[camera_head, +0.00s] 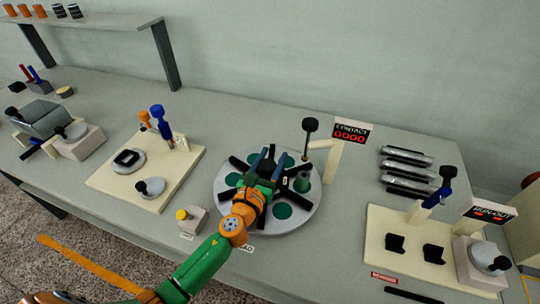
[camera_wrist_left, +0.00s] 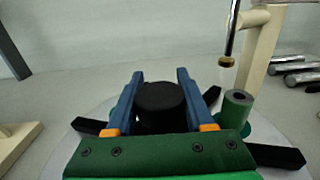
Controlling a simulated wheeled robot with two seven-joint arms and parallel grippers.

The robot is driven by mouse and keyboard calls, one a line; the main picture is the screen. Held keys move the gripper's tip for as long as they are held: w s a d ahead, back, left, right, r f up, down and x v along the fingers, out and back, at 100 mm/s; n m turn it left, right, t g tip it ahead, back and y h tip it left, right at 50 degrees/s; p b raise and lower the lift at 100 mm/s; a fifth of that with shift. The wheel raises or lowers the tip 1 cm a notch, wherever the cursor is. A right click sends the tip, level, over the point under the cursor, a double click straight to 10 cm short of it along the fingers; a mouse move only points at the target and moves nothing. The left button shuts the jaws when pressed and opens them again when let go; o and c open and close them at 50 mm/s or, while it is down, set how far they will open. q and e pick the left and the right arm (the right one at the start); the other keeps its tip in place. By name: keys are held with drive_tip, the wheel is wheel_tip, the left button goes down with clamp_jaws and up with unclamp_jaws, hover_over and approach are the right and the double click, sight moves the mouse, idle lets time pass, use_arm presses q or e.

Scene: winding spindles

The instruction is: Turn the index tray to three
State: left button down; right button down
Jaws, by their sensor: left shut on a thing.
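The index tray (camera_head: 313,203) is a round light-grey disc with green round pockets and black spokes, near the middle of the bench. A black hub knob (camera_wrist_left: 160,104) stands at its centre. My left gripper (camera_head: 266,163) reaches over the tray from the front. Its blue fingers (camera_wrist_left: 154,90) are shut on the black knob, one on each side. A green cylinder with a dark hole (camera_wrist_left: 238,108) stands on the tray, to the right of the gripper. My gripper and arm hide part of the tray. No pocket number is readable. My right gripper is not in view.
A cream post (camera_head: 332,163) with a CONTACT GOOD sign (camera_head: 350,132) and a black-topped probe (camera_head: 310,128) stands behind the tray. Metal cylinders (camera_head: 407,156) lie at right, near the RUN-OUT fixture (camera_head: 400,262). A yellow-button box (camera_head: 192,219) sits front-left.

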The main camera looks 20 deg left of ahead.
sight(261, 172)
use_arm(q)
drive_tip(key=shift+d+m+g+h, duration=0.15)
drive_tip(key=shift+m+h, duration=0.35)
drive_tip(key=shift+h, duration=0.3)
drive_tip(key=shift+d+m+g+h, duration=0.15)
drive_tip(key=shift+m+h, duration=0.35)
drive_tip(key=shift+h, duration=0.3)
drive_tip(key=shift+s+d+f+m+g+h+b, duration=0.1)
drive_tip(key=shift+m+g+h+b, duration=0.1)
drive_tip(key=shift+m+h+b, duration=0.3)
drive_tip(key=shift+d+m+g+h+b, duration=0.1)
drive_tip(key=shift+m+g+h+b, duration=0.15)
drive_tip(key=shift+h, duration=0.45)
drive_tip(key=shift+s+d+m+g+h+b, duration=0.1)
drive_tip(key=shift+m+g+h+b, duration=0.2)
drive_tip(key=shift+m+h, duration=0.35)
drive_tip(key=c, duration=0.5)
unclamp_jaws()
drive_tip(key=shift+o, duration=1.1)
drive_tip(key=shift+d, duration=0.1)
drive_tip(key=b+v, duration=0.2)
drive_tip(key=v, duration=0.4)
drive_tip(key=shift+s+a+f, duration=0.15)
drive_tip(key=shift+s+a, duration=0.1)
drive_tip(key=shift+s, duration=0.05)
